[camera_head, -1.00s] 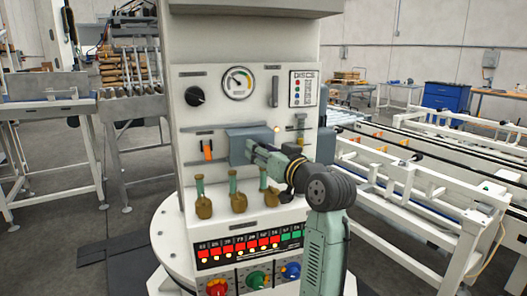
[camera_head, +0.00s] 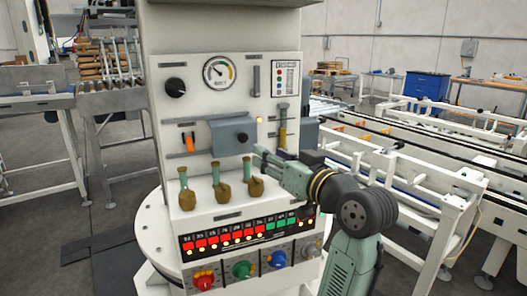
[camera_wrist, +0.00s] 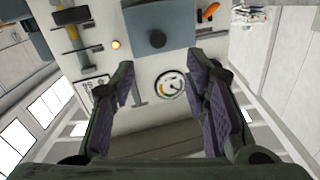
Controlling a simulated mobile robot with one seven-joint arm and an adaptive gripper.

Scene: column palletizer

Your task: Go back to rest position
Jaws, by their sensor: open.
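My gripper (camera_head: 268,160) is in front of the white control panel (camera_head: 190,122), just below and right of the grey box with a dark knob (camera_head: 233,137). In the wrist view my gripper (camera_wrist: 165,100) shows its two purple-padded fingers spread apart with nothing between them. Past the fingertips the wrist view shows the grey box (camera_wrist: 160,25) and the round gauge (camera_wrist: 171,84), with the picture turned over. The gripper appears clear of the panel face.
Three green-necked brown handles (camera_head: 222,192) stand on the panel's ledge, close left of my gripper. Below are lit red and green indicators (camera_head: 240,235) and coloured knobs (camera_head: 242,269). White conveyor frames (camera_head: 430,175) stand at right; a roller conveyor (camera_head: 110,95) stands at left.

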